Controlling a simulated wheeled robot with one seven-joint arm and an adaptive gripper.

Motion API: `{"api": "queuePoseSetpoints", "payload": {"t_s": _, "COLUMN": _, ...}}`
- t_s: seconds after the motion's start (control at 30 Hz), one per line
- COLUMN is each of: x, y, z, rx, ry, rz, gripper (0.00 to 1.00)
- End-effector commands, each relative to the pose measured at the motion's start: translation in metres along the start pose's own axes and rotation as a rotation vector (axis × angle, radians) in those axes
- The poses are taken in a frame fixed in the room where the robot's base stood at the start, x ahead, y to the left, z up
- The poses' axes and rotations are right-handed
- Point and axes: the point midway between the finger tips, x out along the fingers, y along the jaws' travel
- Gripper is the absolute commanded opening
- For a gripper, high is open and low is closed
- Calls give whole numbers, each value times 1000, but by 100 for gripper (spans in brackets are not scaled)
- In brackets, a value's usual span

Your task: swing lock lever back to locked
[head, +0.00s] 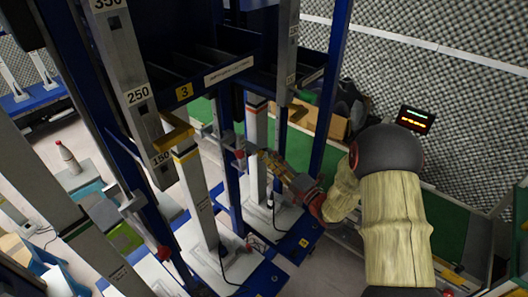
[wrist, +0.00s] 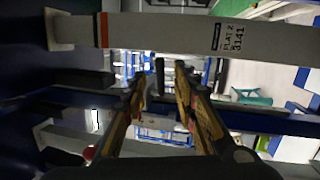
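A grey lock fitting with a small red knob (head: 239,154) sits on a blue upright in the middle of the head view. A similar fitting with a red knob (head: 164,252) is lower left. I cannot tell how far either lever is swung. My gripper (head: 262,154) is just right of the middle fitting, beside a white column. In the wrist view my gripper (wrist: 159,80) is open, its two yellow-brown fingers well apart. A short dark bar (wrist: 160,77) shows between the fingertips; I cannot tell if it is the lever. A red knob (wrist: 89,153) shows lower left.
A white column with a red band (wrist: 160,33) crosses just beyond my fingers in the wrist view. Blue uprights (head: 332,75) and numbered grey posts (head: 137,95) crowd the left and middle. A cardboard box (head: 318,122) stands behind. Green benching (head: 440,225) lies right.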

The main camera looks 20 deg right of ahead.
Motion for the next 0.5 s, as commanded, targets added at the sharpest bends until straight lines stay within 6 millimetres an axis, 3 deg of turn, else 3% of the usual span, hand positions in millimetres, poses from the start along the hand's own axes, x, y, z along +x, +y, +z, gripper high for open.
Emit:
{"api": "queuePoseSetpoints", "payload": {"t_s": 0.2, "x": 33, "y": -2, "z": -1, "rx": 1, "ry": 2, "rz": 0, "gripper": 29}}
{"api": "queuePoseSetpoints", "payload": {"t_s": 0.5, "x": 50, "y": -1, "z": 0, "rx": 3, "ry": 0, "rz": -1, "gripper": 29}}
